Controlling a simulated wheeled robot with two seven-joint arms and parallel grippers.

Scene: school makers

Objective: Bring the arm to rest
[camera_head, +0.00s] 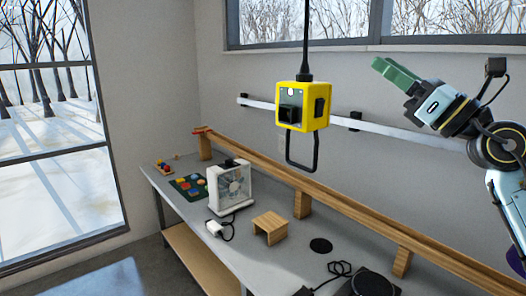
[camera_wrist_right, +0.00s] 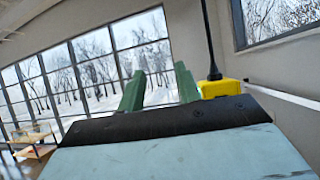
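My right arm comes in from the right edge of the head view, raised above the table. Its right gripper (camera_head: 386,66) points up and to the left, with green fingers and nothing in it. In the right wrist view the same gripper (camera_wrist_right: 159,70) shows its two green fingers apart, with only window and wall between them. My left gripper is not in view.
A yellow box (camera_head: 302,108) hangs on a cable left of my right gripper; it also shows in the wrist view (camera_wrist_right: 220,88). A wooden rail (camera_head: 345,205) runs along the table (camera_head: 262,268). A fan (camera_head: 232,186) and a wooden block (camera_head: 269,226) stand there.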

